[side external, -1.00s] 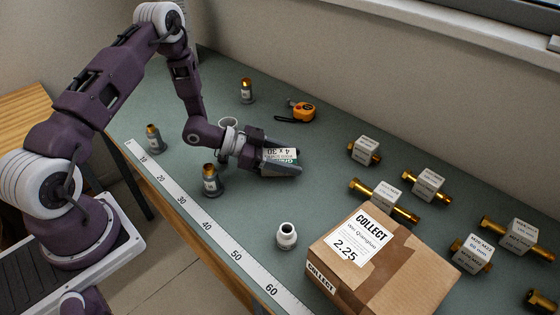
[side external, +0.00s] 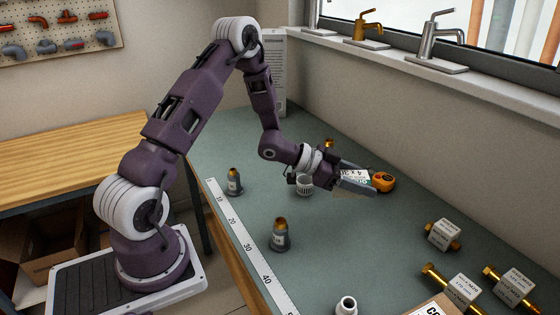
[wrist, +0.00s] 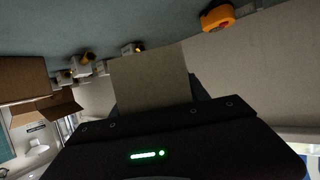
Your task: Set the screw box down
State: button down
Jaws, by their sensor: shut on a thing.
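The screw box (side external: 353,176) is a small carton with a white label reading "4 x 3…" in the side view. My gripper (side external: 357,182) is shut on it, with a dark finger along its near side. The box appears held above the bench, though its exact height is hard to judge. In the wrist view the screw box (wrist: 150,77) shows a plain brown face in front of the gripper's dark body. The green bench top (side external: 225,215) lies below, and the box's underside is mostly hidden.
An orange tape measure (side external: 384,181) is just behind the fingertips in the picture. A white slotted cup (side external: 305,185) stands below the wrist. Fittings (side external: 280,234) stand near the ruler (side external: 250,245). Labelled brass parts (side external: 443,235) lie at right; open bench shows between.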

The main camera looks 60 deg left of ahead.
jog(key=w+a+n+t+y, duration=0.3)
jog(key=a+n+y, duration=0.5)
jog(key=a, duration=1.2)
jog(key=s+a+n+g+y, duration=0.2)
jog(key=s+a+n+y, duration=0.15)
jog(key=a, duration=0.65)
jog(key=s+a+n+g+y, duration=0.2)
jog(key=a+n+y, duration=0.25)
jog(key=a, duration=0.65)
jog(key=shift+m+g+y, duration=0.3)
jog(key=shift+g+y, duration=0.1)
jog(key=f, duration=0.6)
jog(key=s+a+f, duration=0.1)
jog(key=f, duration=0.2)
jog(key=shift+f, duration=0.15)
